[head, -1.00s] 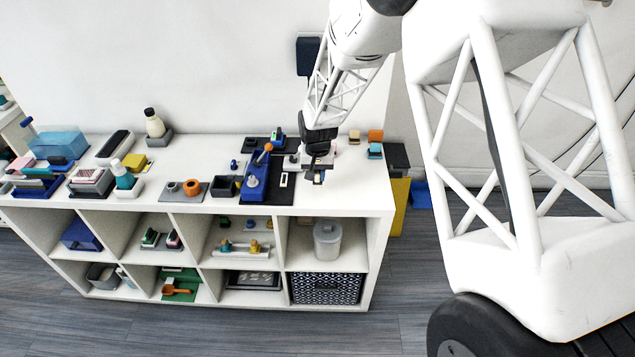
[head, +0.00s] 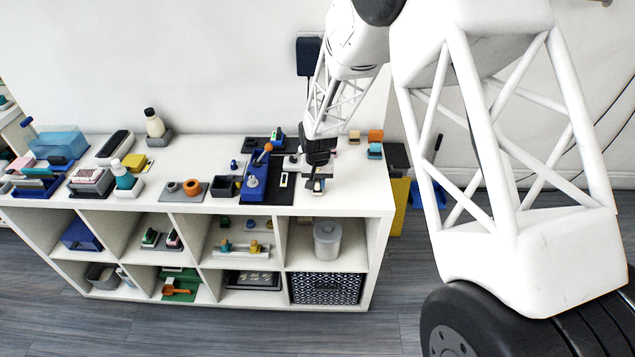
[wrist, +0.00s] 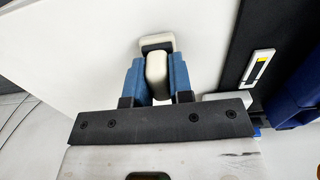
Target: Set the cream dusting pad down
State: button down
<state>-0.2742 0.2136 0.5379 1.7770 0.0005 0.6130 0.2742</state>
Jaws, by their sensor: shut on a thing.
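My gripper (head: 317,184) is over the right part of the white shelf top, next to the black mat. In the wrist view my gripper (wrist: 157,78) has its two blue fingers shut on the cream dusting pad (wrist: 157,66). In the head view the pad is too small and too covered by the gripper to make out. I cannot tell whether it touches the white shelf top (head: 350,190).
A black mat (head: 284,196) and a blue holder (head: 254,182) stand just left of my gripper. Small orange (head: 375,136) and teal (head: 375,151) blocks lie at the back right.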

jog(key=shift+f, duration=0.1)
jog(key=c, duration=1)
grip_release()
notch_tip(320, 180, up, 12)
jog(key=shift+r, duration=0.15)
dwell(0.5)
